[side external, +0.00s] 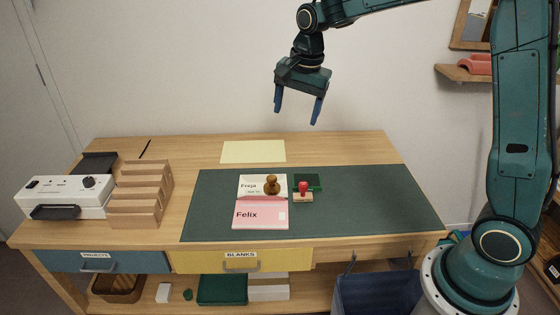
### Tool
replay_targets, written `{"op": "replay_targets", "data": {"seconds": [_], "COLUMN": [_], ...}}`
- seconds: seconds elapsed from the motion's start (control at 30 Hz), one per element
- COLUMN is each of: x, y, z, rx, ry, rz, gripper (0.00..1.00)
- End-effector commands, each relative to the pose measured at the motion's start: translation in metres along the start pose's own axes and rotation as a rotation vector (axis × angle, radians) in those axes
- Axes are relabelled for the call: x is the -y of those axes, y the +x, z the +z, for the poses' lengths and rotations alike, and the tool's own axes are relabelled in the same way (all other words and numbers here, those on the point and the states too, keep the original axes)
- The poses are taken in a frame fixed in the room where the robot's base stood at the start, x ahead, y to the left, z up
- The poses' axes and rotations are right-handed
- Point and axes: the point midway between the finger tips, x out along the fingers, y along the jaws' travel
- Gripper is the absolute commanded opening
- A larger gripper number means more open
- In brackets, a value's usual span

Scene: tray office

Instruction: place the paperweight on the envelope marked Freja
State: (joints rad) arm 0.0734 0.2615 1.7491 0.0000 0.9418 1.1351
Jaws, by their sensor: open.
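The white envelope marked Freja (251,193) lies flat on the dark green desk mat. A brown, knob-shaped object, which looks like the paperweight (272,185), stands upright on the right part of that envelope. The pink envelope marked Felix (260,216) lies just in front, against or slightly over the Freja envelope's near edge. My gripper (297,116) is open and empty, its blue fingers pointing down. It hangs high above the back of the desk, well clear of the paperweight and both envelopes.
A red-topped stamp (303,192) and a dark green pad (308,181) sit right of the paperweight. A pale yellow sheet (253,151) lies behind the mat (370,205). A wooden rack (139,195) and a white device (66,195) stand at left. The mat's right side is clear.

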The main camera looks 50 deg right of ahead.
Motion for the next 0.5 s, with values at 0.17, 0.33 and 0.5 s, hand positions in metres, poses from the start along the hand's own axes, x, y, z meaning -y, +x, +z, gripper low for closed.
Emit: {"op": "replay_targets", "data": {"seconds": [0.17, 0.33, 0.5], "x": [-0.031, -0.062, -0.097], "y": [-0.037, -0.064, -0.083], "z": [0.020, 0.038, 0.057], "rx": [-0.022, -0.048, -0.078], "ry": [-0.177, -0.347, -0.517], "rz": [-0.044, -0.080, -0.110], "gripper": [0.71, 0.71, 0.71]}}
